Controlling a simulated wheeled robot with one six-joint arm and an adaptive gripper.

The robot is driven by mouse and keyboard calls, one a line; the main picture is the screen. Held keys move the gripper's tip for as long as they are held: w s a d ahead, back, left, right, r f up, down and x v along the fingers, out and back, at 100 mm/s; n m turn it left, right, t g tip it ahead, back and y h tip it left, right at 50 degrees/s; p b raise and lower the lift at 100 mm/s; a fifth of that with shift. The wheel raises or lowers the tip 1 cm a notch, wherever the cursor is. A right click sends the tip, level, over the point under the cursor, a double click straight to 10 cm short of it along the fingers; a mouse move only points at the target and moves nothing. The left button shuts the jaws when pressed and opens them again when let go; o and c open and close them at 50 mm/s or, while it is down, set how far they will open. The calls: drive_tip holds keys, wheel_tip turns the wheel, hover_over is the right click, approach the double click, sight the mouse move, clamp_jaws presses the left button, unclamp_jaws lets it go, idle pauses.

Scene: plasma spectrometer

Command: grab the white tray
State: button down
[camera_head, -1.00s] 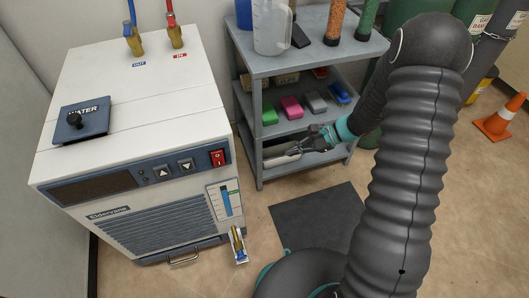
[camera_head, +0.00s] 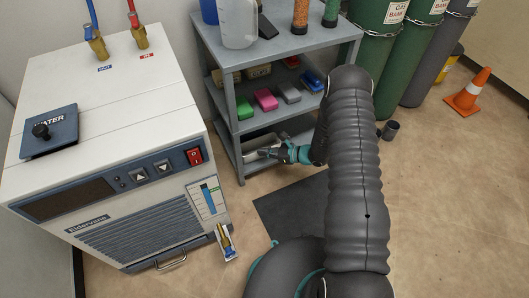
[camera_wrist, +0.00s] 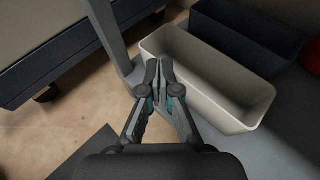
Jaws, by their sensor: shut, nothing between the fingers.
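The white tray (camera_wrist: 205,85) is a long, empty, open-topped bin on the grey bottom shelf in the wrist view. In the head view only a pale part near the gripper on the bottom shelf shows, and I cannot tell it clearly from the fingers. My gripper (camera_wrist: 158,62) is shut and empty, its fingertips at the near left end of the tray, beside or just over its rim. I cannot tell whether they touch it. In the head view my gripper (camera_head: 262,154) reaches into the bottom shelf from the right.
A dark bin (camera_wrist: 250,40) stands right behind the tray. A shelf post (camera_wrist: 108,35) rises left of the gripper. The grey shelf unit (camera_head: 240,165) holds coloured boxes above. A white chiller (camera_head: 110,150) stands to the left, and a dark mat (camera_head: 290,205) lies on the floor.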

hover_over(244, 149)
drive_tip(key=s, duration=0.4)
drive_tip(key=shift+w, duration=0.15)
drive_tip(key=shift+d+f, duration=0.1)
drive_tip(key=shift+f, duration=0.55)
drive_tip(key=shift+f+b, duration=0.15)
drive_tip(key=shift+b, duration=0.35)
